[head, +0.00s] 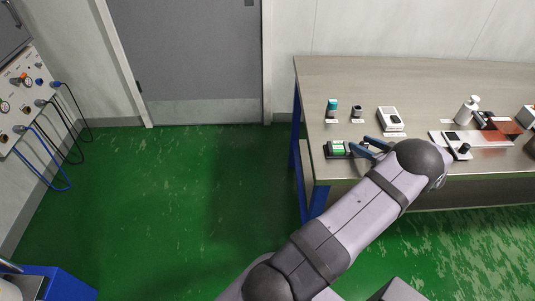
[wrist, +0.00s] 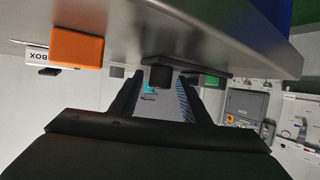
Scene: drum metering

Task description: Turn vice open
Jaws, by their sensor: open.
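The vice (head: 328,153) is a small dark device near the front left of the bench, with a green block (head: 338,147) on it. In the wrist view the vice's dark base (wrist: 190,70) runs along the bench top, with a black knob (wrist: 161,77) at its near end and the green block (wrist: 211,81) further along. My gripper (head: 361,146) is open at the right end of the vice, its fingers pointing left. In the wrist view its fingertips (wrist: 160,82) lie either side of the knob; I cannot tell whether they touch it.
On the bench (head: 440,85), a teal-capped vial (head: 332,106), a small dark cup (head: 356,111) and a white instrument (head: 390,119) stand behind the vice. An orange block (wrist: 77,47) shows beside my gripper. A white bottle (head: 466,110) stands further right. The green floor is clear left of the bench.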

